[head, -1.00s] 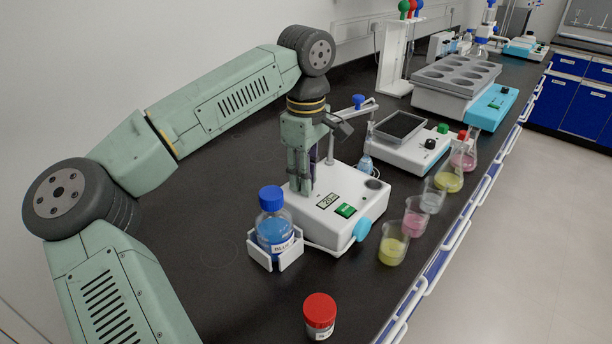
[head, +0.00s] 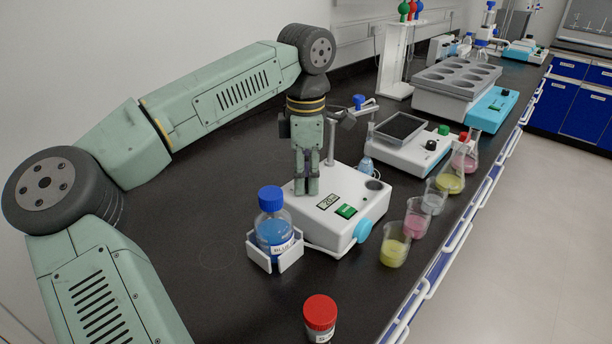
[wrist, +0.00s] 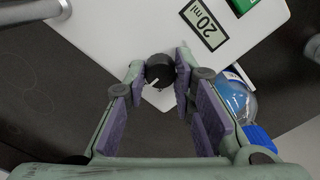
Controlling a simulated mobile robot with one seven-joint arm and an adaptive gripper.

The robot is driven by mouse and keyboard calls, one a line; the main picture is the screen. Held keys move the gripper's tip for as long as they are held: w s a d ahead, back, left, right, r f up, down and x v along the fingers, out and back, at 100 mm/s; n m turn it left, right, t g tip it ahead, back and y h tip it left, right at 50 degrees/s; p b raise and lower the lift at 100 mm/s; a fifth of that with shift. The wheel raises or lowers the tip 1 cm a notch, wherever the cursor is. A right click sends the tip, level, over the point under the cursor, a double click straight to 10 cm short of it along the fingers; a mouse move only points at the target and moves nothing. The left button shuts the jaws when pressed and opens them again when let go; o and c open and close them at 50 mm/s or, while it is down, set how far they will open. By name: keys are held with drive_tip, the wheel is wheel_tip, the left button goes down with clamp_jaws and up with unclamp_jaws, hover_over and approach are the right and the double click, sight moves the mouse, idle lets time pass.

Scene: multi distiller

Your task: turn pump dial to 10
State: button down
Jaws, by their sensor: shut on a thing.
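The white pump (head: 342,232) stands on the black bench, with a small display (head: 328,201), a green button (head: 346,211) and a light-blue round part on its side. In the wrist view the display (wrist: 204,22) reads "20 ml". The black pump dial (wrist: 159,69) has a white pointer line and sits between my fingertips. My gripper (head: 307,190) points down at the pump's left rear top and is shut on the dial. In the head view the fingers hide the dial.
A blue-capped bottle (head: 274,229) sits in a white holder at the pump's front left. A red-capped jar (head: 320,317) stands in front. Beakers and flasks (head: 395,246) line the right edge. A stirrer-like device (head: 412,143) stands behind. The bench's left middle is clear.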

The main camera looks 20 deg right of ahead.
sight(306, 181)
idle(0.4)
drive_tip(key=c, duration=1.3)
unclamp_jaws()
wheel_tip(306, 181, up, 12)
drive_tip(key=shift+r, duration=0.1)
